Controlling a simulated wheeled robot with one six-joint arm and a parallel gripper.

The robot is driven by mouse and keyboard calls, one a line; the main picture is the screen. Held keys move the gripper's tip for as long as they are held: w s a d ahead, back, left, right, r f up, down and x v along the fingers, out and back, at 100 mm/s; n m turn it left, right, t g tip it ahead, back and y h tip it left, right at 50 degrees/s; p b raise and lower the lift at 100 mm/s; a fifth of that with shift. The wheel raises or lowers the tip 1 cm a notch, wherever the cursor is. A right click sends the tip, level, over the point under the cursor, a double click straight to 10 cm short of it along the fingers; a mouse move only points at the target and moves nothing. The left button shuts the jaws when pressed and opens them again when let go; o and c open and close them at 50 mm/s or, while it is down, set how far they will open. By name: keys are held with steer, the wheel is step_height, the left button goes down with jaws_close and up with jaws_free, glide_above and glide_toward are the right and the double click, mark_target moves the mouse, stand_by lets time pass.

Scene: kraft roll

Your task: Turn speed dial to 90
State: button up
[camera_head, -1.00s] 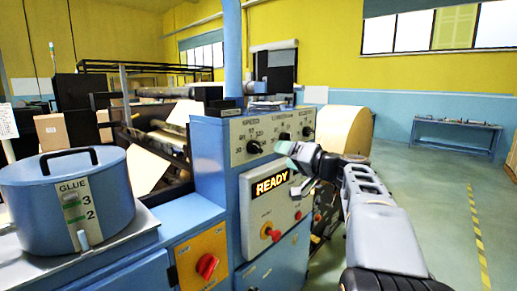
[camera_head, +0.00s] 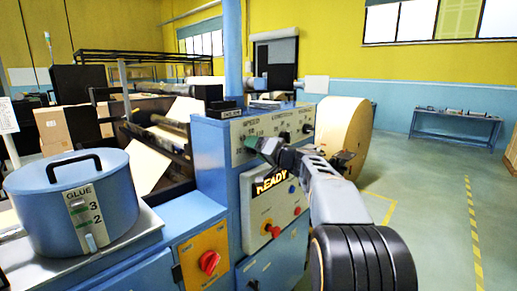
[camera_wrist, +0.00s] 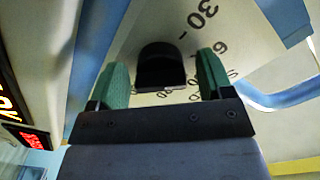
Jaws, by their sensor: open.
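The speed dial (camera_wrist: 160,68) is a black knob on a pale panel with printed numbers around it, a 30 clearly readable and others partly hidden. In the head view my gripper covers the dial below the SPEED label (camera_head: 251,122). My gripper (camera_head: 262,147) has green fingertips and is at the panel. In the wrist view its fingers stand open on either side of the knob, with a small gap at each side. The dial's pointer setting cannot be read.
A lit READY display (camera_head: 271,183) and a red knob (camera_head: 272,230) sit below on the blue cabinet (camera_head: 208,160). A blue glue pot (camera_head: 70,200) stands at left. A large kraft roll (camera_head: 345,128) is behind my arm.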

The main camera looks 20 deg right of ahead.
steer(key=shift+c, duration=0.4)
steer(key=shift+d, duration=0.1)
steer(key=c, duration=0.8)
steer(key=shift+c, duration=0.2)
steer(key=shift+f+m+b, duration=0.15)
steer(key=shift+m+b, duration=0.55)
steer(key=shift+m, duration=0.1)
steer(key=shift+m+b, duration=0.4)
steer(key=shift+m, duration=0.4)
steer(key=m+b, duration=0.1)
steer(key=m, duration=0.4)
steer(key=shift+m, duration=0.4)
